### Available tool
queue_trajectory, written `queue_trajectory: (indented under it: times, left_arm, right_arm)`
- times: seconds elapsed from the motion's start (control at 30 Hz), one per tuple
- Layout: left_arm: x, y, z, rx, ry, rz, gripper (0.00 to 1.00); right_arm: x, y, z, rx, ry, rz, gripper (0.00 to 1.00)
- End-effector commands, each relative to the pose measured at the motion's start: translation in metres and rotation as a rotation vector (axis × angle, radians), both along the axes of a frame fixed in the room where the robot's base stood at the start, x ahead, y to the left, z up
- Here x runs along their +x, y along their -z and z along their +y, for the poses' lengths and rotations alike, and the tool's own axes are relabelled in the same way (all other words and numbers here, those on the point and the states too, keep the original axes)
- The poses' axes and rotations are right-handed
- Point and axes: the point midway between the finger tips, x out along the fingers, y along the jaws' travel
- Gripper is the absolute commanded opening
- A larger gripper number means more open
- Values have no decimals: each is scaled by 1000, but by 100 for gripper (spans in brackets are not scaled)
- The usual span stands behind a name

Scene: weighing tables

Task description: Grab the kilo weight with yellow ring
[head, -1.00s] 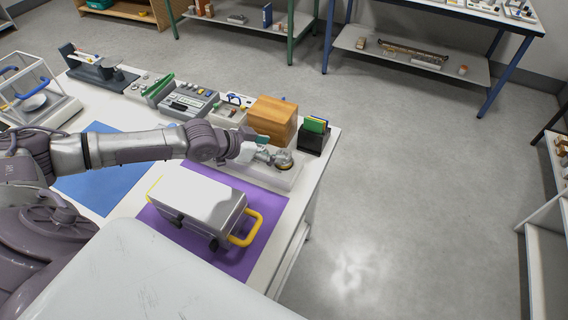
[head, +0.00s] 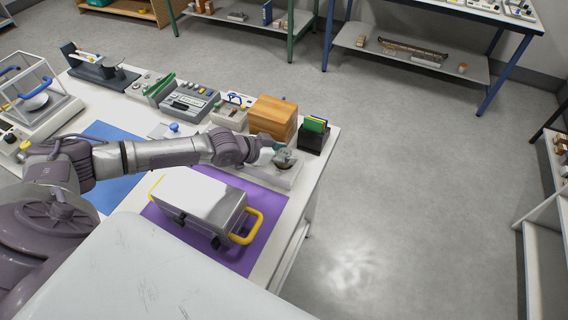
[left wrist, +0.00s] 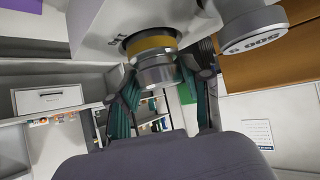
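The kilo weight with the yellow ring (left wrist: 152,47) shows in the left wrist view as a metal cylinder with a yellow band, set in a dark round recess of the pale weight holder (left wrist: 92,22). My left gripper (left wrist: 163,82) has its two teal-padded fingers on either side of the weight's knob. The fingers look spread, and I cannot see clear contact. In the head view my left gripper (head: 275,148) is over the pale holder (head: 262,174) at the table's right end and partly hides the weights. My right gripper is not in view.
Another metal weight (left wrist: 252,30) marked 500 stands close beside it. A wooden box (head: 272,117) and a black holder with colored cards (head: 314,134) stand just behind. A silver case (head: 200,197) with yellow handles lies on a purple mat (head: 235,258) in front.

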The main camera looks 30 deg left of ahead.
Motion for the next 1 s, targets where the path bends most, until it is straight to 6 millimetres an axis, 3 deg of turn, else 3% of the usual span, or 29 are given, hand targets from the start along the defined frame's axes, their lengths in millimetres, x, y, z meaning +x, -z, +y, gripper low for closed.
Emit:
queue_trajectory:
  times: [0.03,0.2,0.73,1.0]
  left_arm:
    - [0,0,0,1,1,0,28]
    - [0,1,1,2,0,1,0]
    - [0,-5,1,2,0,-1,0]
    - [2,-34,1,0,0,-7,0]
  right_arm:
    - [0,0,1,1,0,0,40]
    - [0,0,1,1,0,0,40]
    - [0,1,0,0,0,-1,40]
    - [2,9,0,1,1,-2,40]
